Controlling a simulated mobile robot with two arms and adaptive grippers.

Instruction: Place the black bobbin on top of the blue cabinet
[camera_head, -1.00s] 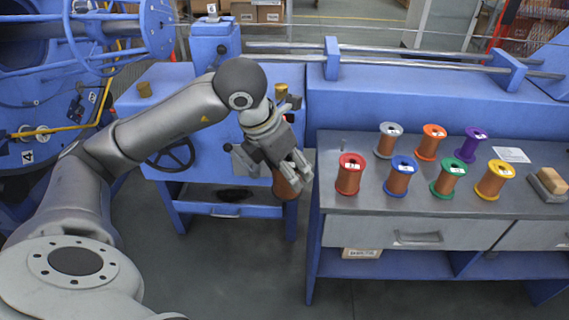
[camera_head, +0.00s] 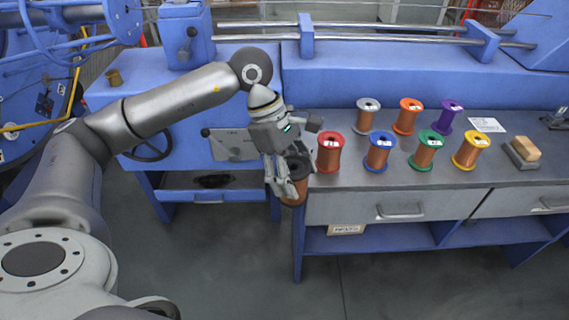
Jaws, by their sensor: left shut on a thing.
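My left gripper (camera_head: 287,188) is shut on the black bobbin (camera_head: 297,170), a copper-wound spool with a black top flange. The bobbin hangs nearly upright just off the left end of the grey-topped bench, left of the red bobbin. The fingers hide part of its left side. A blue cabinet-like housing (camera_head: 120,160) with a handwheel stands left of the gripper, and its top is partly behind my arm. My right gripper is not in view.
The bench top (camera_head: 340,178) carries several bobbins: red (camera_head: 329,155), blue (camera_head: 379,153), green (camera_head: 426,152), yellow (camera_head: 470,153), grey, orange and purple. A wooden block (camera_head: 525,149) sits at the right. Steel rails (camera_head: 400,36) run behind.

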